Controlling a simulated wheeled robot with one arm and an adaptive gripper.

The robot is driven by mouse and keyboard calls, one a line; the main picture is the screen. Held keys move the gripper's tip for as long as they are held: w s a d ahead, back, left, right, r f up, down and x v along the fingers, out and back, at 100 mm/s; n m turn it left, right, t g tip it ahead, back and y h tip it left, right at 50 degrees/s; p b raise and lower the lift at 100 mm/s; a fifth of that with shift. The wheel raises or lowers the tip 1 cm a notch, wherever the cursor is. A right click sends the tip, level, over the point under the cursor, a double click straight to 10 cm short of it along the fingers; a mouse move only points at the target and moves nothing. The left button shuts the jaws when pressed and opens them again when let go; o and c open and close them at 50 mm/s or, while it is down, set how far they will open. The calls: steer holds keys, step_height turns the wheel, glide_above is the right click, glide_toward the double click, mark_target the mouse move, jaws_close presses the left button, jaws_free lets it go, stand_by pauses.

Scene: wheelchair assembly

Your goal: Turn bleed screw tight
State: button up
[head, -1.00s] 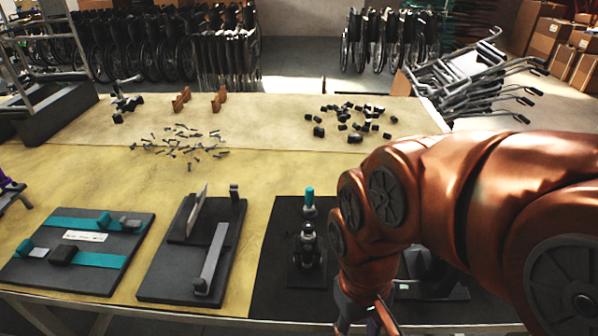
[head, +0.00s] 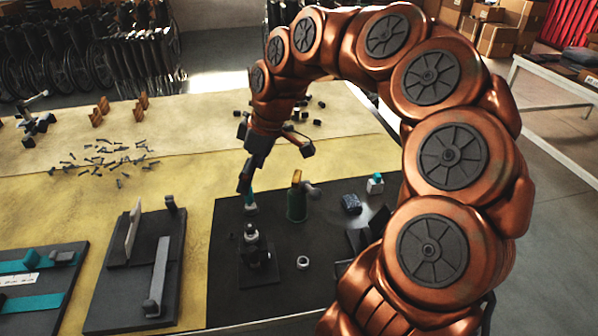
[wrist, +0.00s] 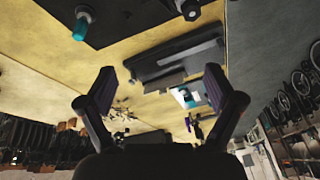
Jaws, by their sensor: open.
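On a black mat (head: 225,290), a dark upright fixture (head: 256,262) with a round grey top stands on a square plate. Just behind it is a slim piece with a teal handle (head: 249,197) and a pale base. A bleed screw is too small to make out. My gripper (head: 275,168) is above the mat's back edge, fingers spread and empty. One dark finger overlaps the teal handle in the picture; contact cannot be told. The wrist view shows the spread fingers (wrist: 159,72), with a teal piece (wrist: 80,26) at upper left, apart from them.
On the mat stand a green bottle (head: 297,204), a grey ring (head: 303,262), a dark speckled block (head: 350,203) and a small teal-capped bottle (head: 375,184). A grey board with upright plates (head: 135,285) lies to the left. Loose screws (head: 105,158) lie further back.

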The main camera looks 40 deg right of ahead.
steer(key=w+d+f+t, duration=0.1)
steer(key=w+d, duration=0.2)
steer(key=d, duration=0.2)
steer(key=w+d+f, duration=0.2)
steer(key=d, duration=0.4)
glide_toward(298, 176)
steer(key=f, duration=0.1)
steer(key=shift+p+x, duration=1.7)
steer(key=shift+x, duration=2.45)
steer(key=shift+w+a+r+t, duration=0.1)
steer(key=shift+w+a+t, duration=0.1)
steer(key=shift+t, duration=0.1)
steer(key=c, duration=1)
steer(key=shift+d, duration=0.15)
steer(key=shift+c, duration=0.7)
